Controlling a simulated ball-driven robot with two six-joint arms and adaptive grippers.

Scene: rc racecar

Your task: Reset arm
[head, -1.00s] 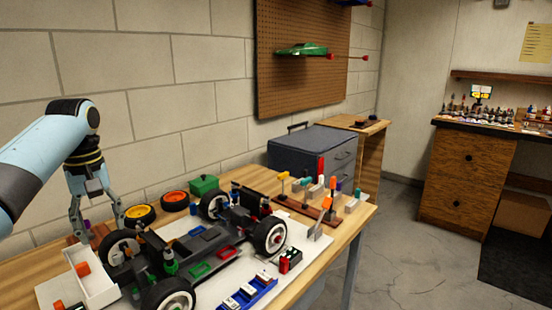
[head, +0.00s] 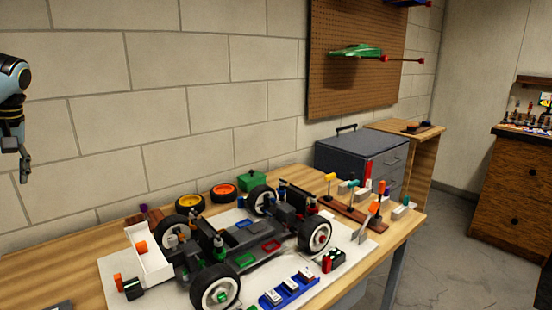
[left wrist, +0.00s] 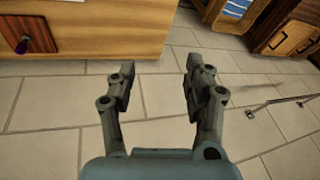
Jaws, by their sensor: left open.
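My left gripper (head: 22,165) hangs at the far left edge of the head view, raised in front of the block wall and clear of the workbench. In the left wrist view its two fingers (left wrist: 158,88) are spread apart with nothing between them, over a tiled surface. My right gripper shows in neither view. The RC car chassis (head: 245,245) with its black wheels sits on a white mat (head: 115,280) on the wooden workbench (head: 50,262).
A screwdriver rack (head: 345,207) and a grey toolbox (head: 362,155) stand to the right. The air above the bench's left side is clear.

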